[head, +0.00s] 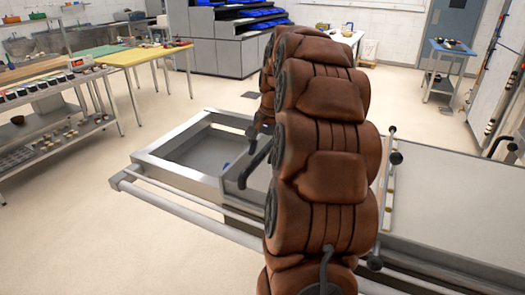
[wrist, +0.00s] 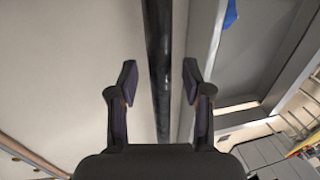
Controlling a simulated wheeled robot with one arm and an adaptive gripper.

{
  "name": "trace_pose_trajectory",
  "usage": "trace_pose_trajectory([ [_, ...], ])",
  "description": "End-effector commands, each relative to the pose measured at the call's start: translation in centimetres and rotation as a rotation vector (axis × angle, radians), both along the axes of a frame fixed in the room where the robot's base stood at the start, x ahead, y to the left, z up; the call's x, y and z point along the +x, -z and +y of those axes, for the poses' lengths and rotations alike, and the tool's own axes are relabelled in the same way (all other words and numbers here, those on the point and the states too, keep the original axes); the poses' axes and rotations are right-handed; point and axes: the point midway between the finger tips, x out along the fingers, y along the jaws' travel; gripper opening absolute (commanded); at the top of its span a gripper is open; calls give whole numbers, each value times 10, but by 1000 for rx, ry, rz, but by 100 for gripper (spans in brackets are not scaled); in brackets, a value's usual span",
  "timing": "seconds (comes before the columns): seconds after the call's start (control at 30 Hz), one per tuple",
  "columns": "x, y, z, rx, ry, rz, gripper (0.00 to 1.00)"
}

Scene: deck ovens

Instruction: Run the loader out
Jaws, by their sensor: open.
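The loader (head: 165,182) is a long metal frame across the middle of the head view, with an open recessed bay at its left end and a flat pale bed (head: 455,195) on the right. A dark handle bar (head: 257,160) crosses it beside my brown arm, which hides part of it. In the wrist view the dark bar (wrist: 158,35) runs lengthwise between the fingertips of my gripper (wrist: 159,82). The gripper is open, one finger on each side of the bar; I cannot tell whether either touches it.
A yellow-topped table (head: 140,55) and a shelf rack with jars (head: 50,110) stand at the left. A grey cabinet with blue trays (head: 235,45) is at the back. A small blue-topped cart (head: 447,55) is back right. The floor left of the loader is clear.

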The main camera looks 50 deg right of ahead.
Motion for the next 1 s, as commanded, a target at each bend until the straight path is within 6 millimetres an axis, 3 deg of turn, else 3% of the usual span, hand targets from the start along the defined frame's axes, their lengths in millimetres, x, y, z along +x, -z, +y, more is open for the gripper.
trace_pose_trajectory([
  [0.07,0,0,0,0,0,0,47],
  [0.5,0,0,0,0,0,0,1],
  [1.0,0,0,0,0,0,0,0],
])
